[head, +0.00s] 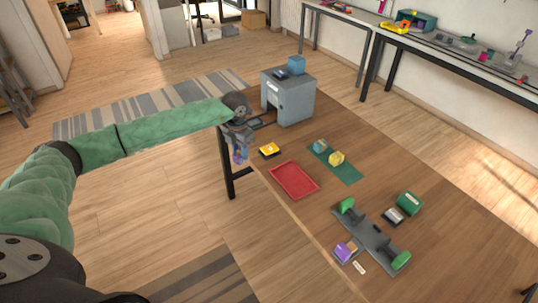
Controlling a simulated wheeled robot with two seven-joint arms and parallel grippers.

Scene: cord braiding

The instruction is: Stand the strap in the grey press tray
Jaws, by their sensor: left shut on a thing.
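My left gripper (238,150) hangs at the far left edge of the table, beside the grey press (290,98). It is shut on a small purple and pink thing (238,159), apparently the strap, which points downward. Its shape is too small to make out fully. I cannot tell whether the strap touches the tray. My right gripper is not in view.
The table's right side is clear.

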